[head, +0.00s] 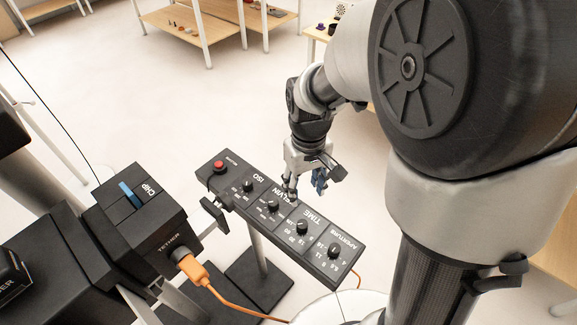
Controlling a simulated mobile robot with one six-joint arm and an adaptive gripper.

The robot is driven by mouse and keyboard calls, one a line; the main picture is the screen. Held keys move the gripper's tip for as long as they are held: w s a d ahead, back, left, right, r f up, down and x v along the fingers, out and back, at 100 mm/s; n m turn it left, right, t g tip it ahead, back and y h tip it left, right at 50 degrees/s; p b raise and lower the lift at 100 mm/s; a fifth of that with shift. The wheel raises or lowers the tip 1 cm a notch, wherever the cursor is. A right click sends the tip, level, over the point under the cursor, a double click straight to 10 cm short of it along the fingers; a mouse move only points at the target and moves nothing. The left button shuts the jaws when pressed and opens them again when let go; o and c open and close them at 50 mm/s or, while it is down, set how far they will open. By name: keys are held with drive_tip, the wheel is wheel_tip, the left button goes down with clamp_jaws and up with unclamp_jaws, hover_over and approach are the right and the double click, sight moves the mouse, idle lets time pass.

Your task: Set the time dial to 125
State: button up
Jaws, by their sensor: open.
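A black control panel (230,183) on a stand carries a row of small black knobs, with white labels upside down to me. The time dial (302,227) is the knob beside the word TIME. Its printed numbers are small, and I cannot tell where its pointer stands. My gripper (290,195) points down over the panel near the KELVIN label, up and left of the time dial in the picture. It is open, holds nothing visible, and partly covers that label. I cannot tell whether its tips touch the panel.
The neighbouring dials are the ISO dial (247,186), the Kelvin dial (272,205) and the aperture dial (334,250). A red button (219,167) is at the panel's left end. A black camera unit (140,215) with an orange cable (232,302) stands at left. Shelves stand behind.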

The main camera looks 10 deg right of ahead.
sight(302, 222)
wheel_tip(302, 222, down, 16)
drive_tip(key=b, duration=0.5)
drive_tip(key=shift+c, duration=0.5)
drive_tip(key=c, duration=1)
